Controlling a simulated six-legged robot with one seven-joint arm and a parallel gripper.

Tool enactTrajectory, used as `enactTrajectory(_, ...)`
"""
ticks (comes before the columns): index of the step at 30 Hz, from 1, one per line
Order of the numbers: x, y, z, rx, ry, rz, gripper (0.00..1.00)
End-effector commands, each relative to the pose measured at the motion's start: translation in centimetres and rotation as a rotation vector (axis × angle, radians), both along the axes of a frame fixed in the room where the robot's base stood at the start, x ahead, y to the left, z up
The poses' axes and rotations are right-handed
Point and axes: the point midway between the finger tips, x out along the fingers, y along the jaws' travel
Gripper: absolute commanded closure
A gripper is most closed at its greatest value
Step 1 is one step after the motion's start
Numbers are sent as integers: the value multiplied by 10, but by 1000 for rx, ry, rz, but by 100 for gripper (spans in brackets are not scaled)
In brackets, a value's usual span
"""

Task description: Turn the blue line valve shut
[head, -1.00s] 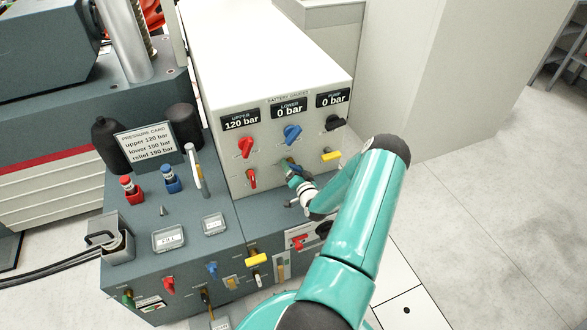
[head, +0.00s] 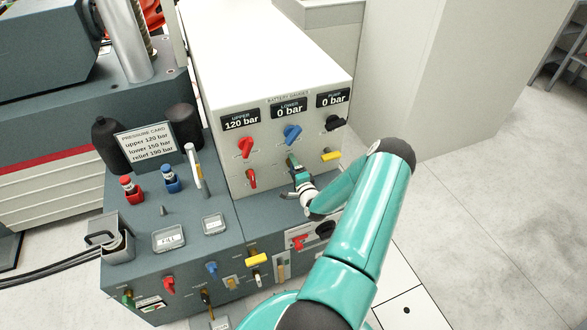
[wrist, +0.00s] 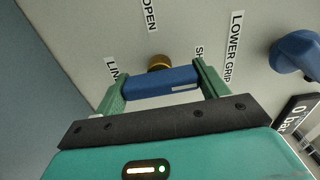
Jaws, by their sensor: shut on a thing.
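The blue line valve handle (wrist: 160,85) lies crosswise in the wrist view, in front of its brass stem (wrist: 158,62) on the pale panel. My gripper (wrist: 159,87) is shut on it, one green finger at each end. The handle's right end is near a label (wrist: 199,58) starting "SH", partly hidden by the finger. The "OPEN" label (wrist: 149,15) is above the stem. In the head view my gripper (head: 292,162) is at the panel below the blue lower knob (head: 292,134), and hides most of the valve.
Red line valve (head: 252,179) and yellow handle (head: 331,156) flank my gripper on the panel. The blue lower grip knob (wrist: 296,52) is close on the right in the wrist view. The grey bench top (head: 270,214) lies below. The gauges read 120, 0 and 0 bar.

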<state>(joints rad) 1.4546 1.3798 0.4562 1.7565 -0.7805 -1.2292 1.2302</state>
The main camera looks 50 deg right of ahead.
Motion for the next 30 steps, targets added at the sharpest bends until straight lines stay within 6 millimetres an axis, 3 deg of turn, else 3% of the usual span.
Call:
enactTrajectory(17,-1,1,-1,36,-19,1,50)
enactTrajectory(18,-1,1,-1,35,-19,1,23)
enactTrajectory(21,-1,1,-1,35,-19,1,5)
enactTrajectory(30,-1,1,0,34,-19,0,5)
